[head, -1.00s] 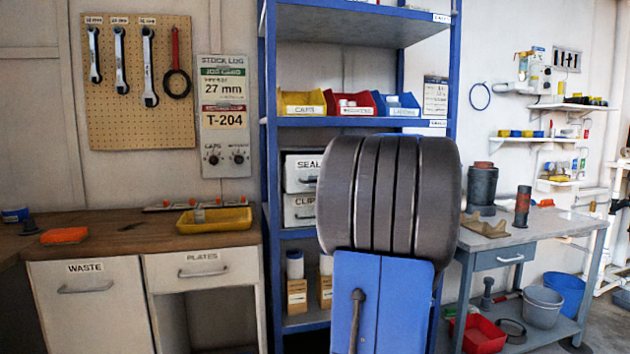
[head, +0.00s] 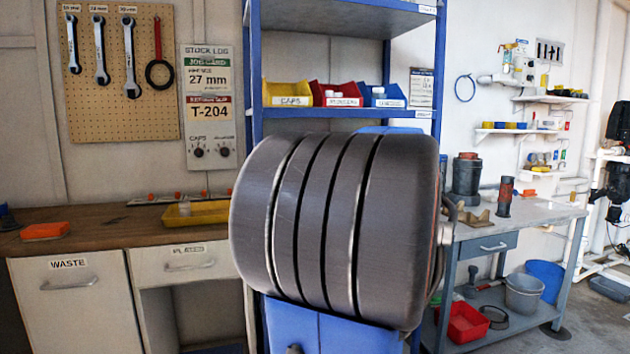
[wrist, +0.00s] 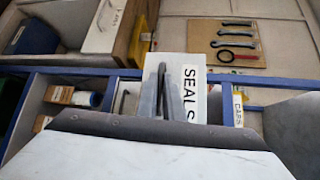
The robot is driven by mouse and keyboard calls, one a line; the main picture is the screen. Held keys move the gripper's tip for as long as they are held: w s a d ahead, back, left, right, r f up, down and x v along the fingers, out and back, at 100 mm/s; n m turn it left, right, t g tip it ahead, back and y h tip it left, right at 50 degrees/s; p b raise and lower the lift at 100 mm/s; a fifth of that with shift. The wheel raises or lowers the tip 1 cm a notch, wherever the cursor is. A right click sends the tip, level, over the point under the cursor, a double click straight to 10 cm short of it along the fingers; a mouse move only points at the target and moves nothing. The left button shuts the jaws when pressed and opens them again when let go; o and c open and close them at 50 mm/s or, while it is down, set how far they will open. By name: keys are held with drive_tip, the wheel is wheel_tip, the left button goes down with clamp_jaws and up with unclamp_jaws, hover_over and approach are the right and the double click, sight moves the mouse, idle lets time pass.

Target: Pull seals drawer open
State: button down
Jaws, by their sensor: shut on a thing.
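The seals drawer (wrist: 190,75) shows in the wrist view as a white front with a black SEALS label, turned sideways in the picture. My gripper (wrist: 166,82) has its grey fingers together at this front, beside the label, shut on the drawer's handle. The fingers mostly hide the handle. The white front overlaps the blue rack post behind it in this view; how far out the drawer stands, I cannot tell. In the head view my arm hides the drawer and my gripper.
The blue rack (head: 340,118) holds yellow, red and blue bins (head: 334,94) above. A wooden-topped bench (head: 110,225) with a waste front (head: 72,290) stands left. A grey workbench (head: 510,225) stands right, with a red tray (head: 468,322) and buckets below.

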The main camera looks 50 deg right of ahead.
drive_tip(key=c, duration=1.9)
unclamp_jaws()
drive_tip(key=shift+s+d, duration=0.1)
drive_tip(key=v, duration=1.7)
drive_tip(key=w+a+f+n+g+y, duration=0.15)
drive_tip(key=w+a+f+g, duration=0.25)
drive_tip(key=w+a+f, duration=0.5)
drive_tip(key=w+a+f+n+g, duration=0.3)
drive_tip(key=a+f, duration=0.4)
drive_tip(key=a, duration=0.6)
drive_tip(key=s+a+f+n+g+h, duration=0.2)
drive_tip(key=s+a+f+n, duration=0.3)
drive_tip(key=a+f, duration=0.3)
drive_tip(key=s+a+f+n+g+h, duration=0.2)
drive_tip(key=s+a+f+n, duration=0.3)
drive_tip(key=f, duration=0.5)
drive_tip(key=a+n+h, duration=0.1)
drive_tip(key=a+n, duration=0.1)
drive_tip(key=a, duration=0.1)
drive_tip(key=shift+f, duration=0.35)
